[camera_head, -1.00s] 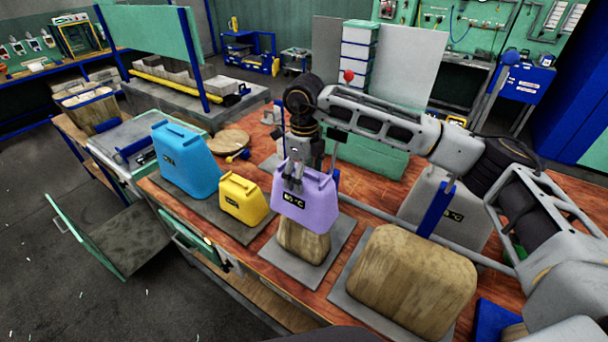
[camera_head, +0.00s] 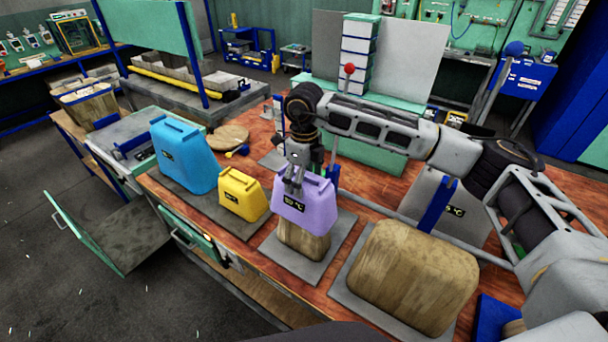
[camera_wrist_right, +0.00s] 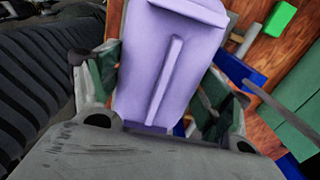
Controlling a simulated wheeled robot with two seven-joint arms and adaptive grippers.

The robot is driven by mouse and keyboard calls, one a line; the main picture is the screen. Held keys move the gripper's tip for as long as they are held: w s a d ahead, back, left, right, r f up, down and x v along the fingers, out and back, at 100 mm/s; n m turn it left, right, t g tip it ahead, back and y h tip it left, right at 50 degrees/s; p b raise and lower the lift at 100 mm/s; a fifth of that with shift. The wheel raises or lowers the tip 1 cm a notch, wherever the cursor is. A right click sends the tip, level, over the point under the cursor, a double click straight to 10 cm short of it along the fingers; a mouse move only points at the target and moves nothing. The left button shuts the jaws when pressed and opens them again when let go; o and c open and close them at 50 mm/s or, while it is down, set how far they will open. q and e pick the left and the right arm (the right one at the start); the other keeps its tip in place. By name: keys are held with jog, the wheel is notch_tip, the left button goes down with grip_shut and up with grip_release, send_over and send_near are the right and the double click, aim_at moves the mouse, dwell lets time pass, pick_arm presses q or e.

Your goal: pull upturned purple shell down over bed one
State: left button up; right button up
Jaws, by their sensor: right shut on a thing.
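The purple shell (camera_head: 303,205) stands over the upper part of a wooden block (camera_head: 303,242) on a grey plate (camera_head: 329,264). The block's lower part shows below the shell's edge. A dark display is on the shell's front. My right gripper (camera_head: 296,184) is shut on the top of the shell, from above. In the right wrist view the shell (camera_wrist_right: 165,62) fills the space between the two fingers, with a ridge along it. How far the block reaches inside the shell is hidden. My left gripper is not in view.
A blue shell (camera_head: 184,158) and a yellow shell (camera_head: 242,195) stand to the left. A large bare wooden block (camera_head: 410,275) sits on a plate at the right. A grey shell (camera_head: 453,205) and a blue post (camera_head: 436,206) stand behind it.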

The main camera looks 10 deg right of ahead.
jog(key=shift+f+b, duration=1.6)
jog(key=shift+f, duration=3.45)
jog(key=shift+f+b, duration=0.9)
jog(key=shift+f, duration=0.2)
jog(key=shift+f+b, duration=0.5)
jog(key=shift+f, duration=0.1)
jog(key=o, duration=1.4)
jog(key=shift+c, duration=0.2)
jog(key=shift+r, duration=0.15)
jog(key=shift+r, duration=5.9)
